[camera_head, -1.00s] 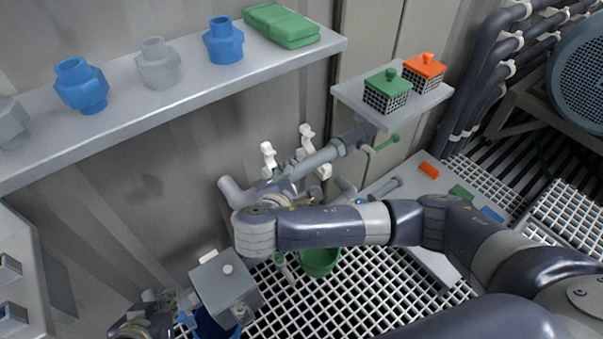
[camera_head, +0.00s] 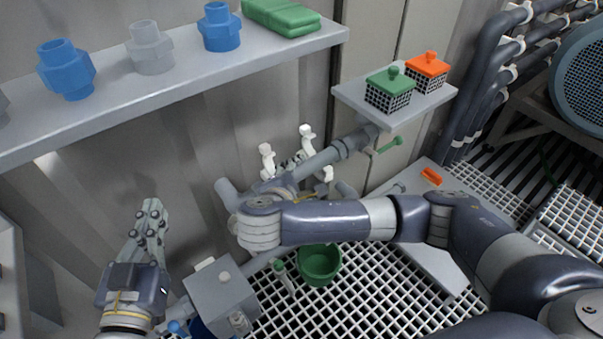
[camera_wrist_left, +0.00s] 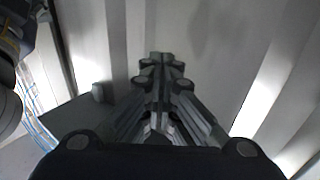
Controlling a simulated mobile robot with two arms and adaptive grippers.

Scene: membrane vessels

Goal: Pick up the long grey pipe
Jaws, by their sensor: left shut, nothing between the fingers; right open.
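A long grey pipe (camera_head: 326,158) runs diagonally in the head view, from under the small shelf down to the left. Its middle is hidden behind my right wrist, and a grey pipe stretch shows again lower down near a grey box (camera_head: 222,291). My right gripper (camera_head: 296,164) is mostly hidden behind its own wrist, close to the pipe. It is open; I cannot tell whether it touches the pipe. My left gripper (camera_head: 153,207) is shut and empty, pointing up before the wall, left of the pipe. Its closed fingers also show in the left wrist view (camera_wrist_left: 161,60).
A shelf (camera_head: 285,52) with blue and grey fittings and a green bundle spans the upper left. A small shelf (camera_head: 440,93) holds green-lidded and orange-lidded baskets. White handles (camera_head: 267,160) stand beside the pipe. A green bucket (camera_head: 320,266) is below on the grating.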

